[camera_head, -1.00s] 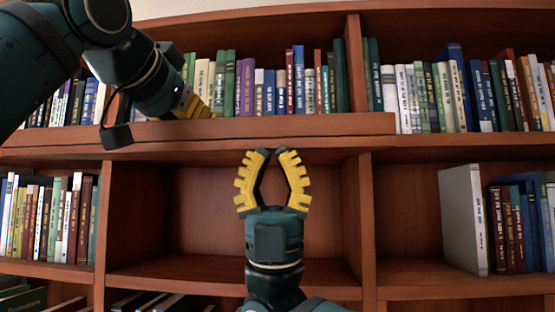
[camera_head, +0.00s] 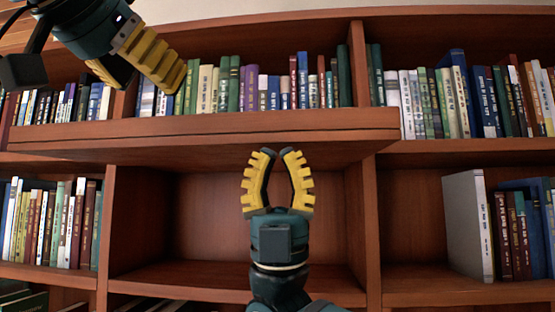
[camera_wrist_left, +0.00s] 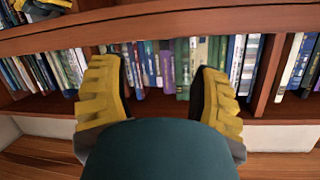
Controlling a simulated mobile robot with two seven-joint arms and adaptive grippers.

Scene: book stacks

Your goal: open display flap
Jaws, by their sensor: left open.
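The display flap (camera_head: 220,128) is a long brown wooden panel across the shelf, sticking out toward me above an empty compartment (camera_head: 230,215). Its underside shows. My left gripper (camera_head: 148,84) is at the upper left, above the flap and in front of the upper books, open and empty. In the left wrist view its yellow fingers (camera_wrist_left: 160,80) are wide apart, with nothing between them, and the flap's wooden band (camera_wrist_left: 150,28) crosses the top. My right gripper (camera_head: 277,153) is at the centre below the flap, fingers upright and tips apart; contact with the flap cannot be told.
Books (camera_head: 265,90) fill the upper shelf behind the flap. More books stand at lower left (camera_head: 55,220), and a grey-white book (camera_head: 468,225) leads a row at lower right. Upright dividers (camera_head: 368,225) bound the compartments. The central compartment is clear.

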